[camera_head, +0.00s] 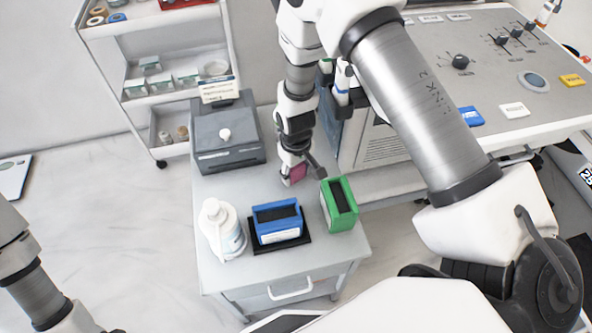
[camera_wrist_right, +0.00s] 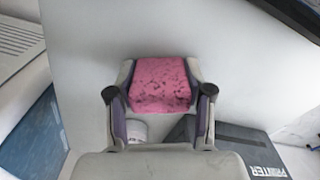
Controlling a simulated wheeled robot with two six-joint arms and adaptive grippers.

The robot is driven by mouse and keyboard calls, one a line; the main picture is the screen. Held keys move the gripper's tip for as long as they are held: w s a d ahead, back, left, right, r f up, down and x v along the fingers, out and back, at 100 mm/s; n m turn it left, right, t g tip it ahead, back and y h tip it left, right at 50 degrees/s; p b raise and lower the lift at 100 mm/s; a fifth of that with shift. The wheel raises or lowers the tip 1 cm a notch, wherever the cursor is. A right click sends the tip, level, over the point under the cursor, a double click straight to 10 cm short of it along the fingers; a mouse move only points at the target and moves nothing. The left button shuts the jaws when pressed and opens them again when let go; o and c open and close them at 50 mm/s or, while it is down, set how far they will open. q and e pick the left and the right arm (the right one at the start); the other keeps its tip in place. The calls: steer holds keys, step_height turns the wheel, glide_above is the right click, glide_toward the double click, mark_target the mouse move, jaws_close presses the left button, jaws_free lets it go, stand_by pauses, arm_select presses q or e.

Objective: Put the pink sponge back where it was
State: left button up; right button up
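The pink sponge (camera_head: 297,173) is between the fingers of my right gripper (camera_head: 294,170), over the white cabinet top (camera_head: 268,190). In the right wrist view the sponge (camera_wrist_right: 160,85) is speckled, and the two fingers of the gripper (camera_wrist_right: 160,98) press on its left and right sides. I cannot tell whether its lower side touches the top. A green box (camera_head: 339,204) with a dark top stands just in front and to the right of it. A blue box (camera_head: 278,223) with a dark top stands on a black mat (camera_head: 303,238). My left gripper is out of view.
A white bottle (camera_head: 222,228) stands left of the blue box. A dark grey printer (camera_head: 228,150) stands at the back left; it also shows in the right wrist view (camera_wrist_right: 235,143). A shelf trolley (camera_head: 160,60) stands behind. A control console (camera_head: 500,70) is at the right.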

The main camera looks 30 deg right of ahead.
steer(key=o, duration=0.4)
step_height(320, 180, up, 12)
steer(key=shift+r+p, duration=0.15)
steer(key=shift+p, duration=0.5)
